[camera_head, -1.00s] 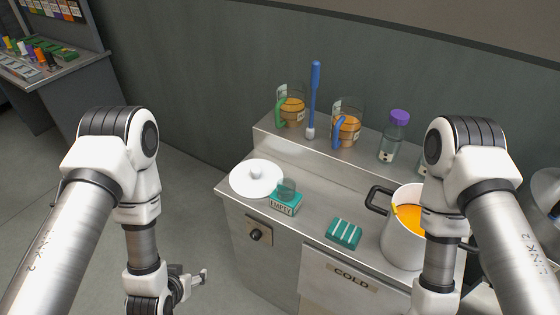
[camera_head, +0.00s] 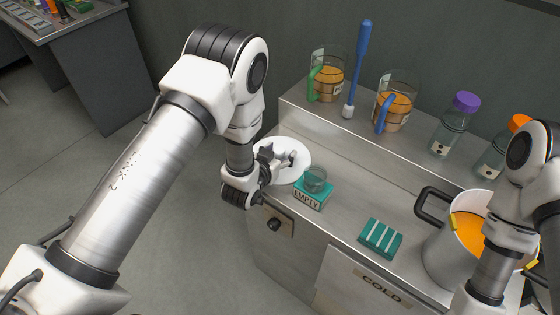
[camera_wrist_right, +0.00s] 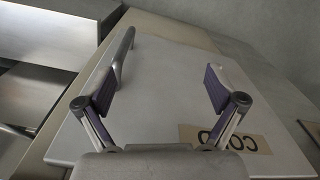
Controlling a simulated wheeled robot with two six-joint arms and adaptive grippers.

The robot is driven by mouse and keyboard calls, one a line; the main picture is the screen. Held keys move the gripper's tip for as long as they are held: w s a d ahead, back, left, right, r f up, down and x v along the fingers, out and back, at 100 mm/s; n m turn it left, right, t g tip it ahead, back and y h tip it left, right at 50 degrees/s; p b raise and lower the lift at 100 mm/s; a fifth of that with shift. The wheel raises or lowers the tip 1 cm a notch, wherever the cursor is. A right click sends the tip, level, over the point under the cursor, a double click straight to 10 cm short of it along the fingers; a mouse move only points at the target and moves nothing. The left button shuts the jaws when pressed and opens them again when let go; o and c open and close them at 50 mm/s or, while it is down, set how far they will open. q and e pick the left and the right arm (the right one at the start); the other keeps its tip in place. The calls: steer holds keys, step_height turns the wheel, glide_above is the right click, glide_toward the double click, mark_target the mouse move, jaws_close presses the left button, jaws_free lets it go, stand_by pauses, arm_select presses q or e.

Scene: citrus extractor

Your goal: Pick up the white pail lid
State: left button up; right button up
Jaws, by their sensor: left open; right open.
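The white pail lid (camera_head: 297,165) is a round disc lying flat on the left end of the steel counter in the head view. My left gripper (camera_head: 276,160) is over the lid's left part, with its open fingers pointing right across it. The arm hides the lid's left edge and its middle knob; I cannot tell whether the fingers touch it. My right gripper (camera_wrist_right: 160,92) is open and empty in the right wrist view, facing the front panel marked COLD (camera_wrist_right: 175,85). In the head view the right gripper is not seen.
A teal EMPTY block (camera_head: 309,195) with a small glass dish (camera_head: 315,178) stands close to the lid's right. A teal striped block (camera_head: 380,238) and a pail with orange contents (camera_head: 468,240) are further right. Jugs, a blue brush (camera_head: 362,60) and bottles line the back shelf.

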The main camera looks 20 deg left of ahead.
arm_select(q)
steer(key=shift+s+a+r, duration=0.1)
steer(key=shift+r, duration=0.1)
steer(key=shift+c, duration=1.3)
jaws_close()
